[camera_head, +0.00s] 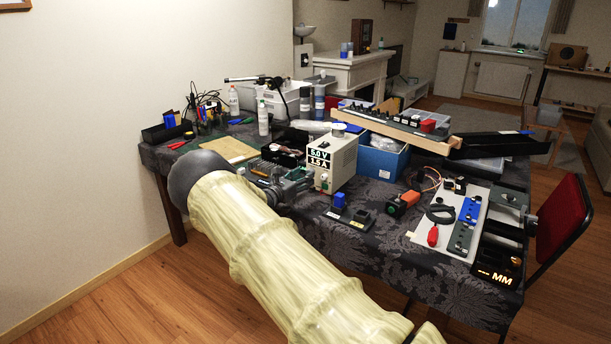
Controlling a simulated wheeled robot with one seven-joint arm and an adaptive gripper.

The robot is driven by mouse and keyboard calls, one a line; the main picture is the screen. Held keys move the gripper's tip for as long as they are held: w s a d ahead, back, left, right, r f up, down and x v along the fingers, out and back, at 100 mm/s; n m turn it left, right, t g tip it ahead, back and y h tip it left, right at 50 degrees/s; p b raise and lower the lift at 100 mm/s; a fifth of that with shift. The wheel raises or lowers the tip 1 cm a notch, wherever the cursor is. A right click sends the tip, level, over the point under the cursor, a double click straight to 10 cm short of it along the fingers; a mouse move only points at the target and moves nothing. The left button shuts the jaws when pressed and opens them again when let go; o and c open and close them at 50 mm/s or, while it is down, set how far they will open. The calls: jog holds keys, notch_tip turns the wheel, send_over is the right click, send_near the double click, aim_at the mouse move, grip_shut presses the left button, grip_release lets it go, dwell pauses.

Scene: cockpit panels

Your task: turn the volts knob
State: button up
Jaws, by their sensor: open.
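Small controls (322,180) show below the display, too small to tell which is the volts knob. My gripper (296,187), grey and partly hidden behind my arm, is at the left of the power supply's front face. It is open, with nothing seen between its fingers. I cannot tell whether it touches a knob.
A small stand with blue and black blocks (350,213) is right of the power supply's front. A blue bin (382,160) stands behind it to the right. A white board with tools (455,220) lies at the right. Bottles (263,117) and a brown board (228,149) are behind left.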

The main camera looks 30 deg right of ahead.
jog(key=shift+x, duration=1.3)
jog(key=shift+f, duration=0.1)
jog(key=shift+c, duration=0.2)
jog(key=c, duration=1)
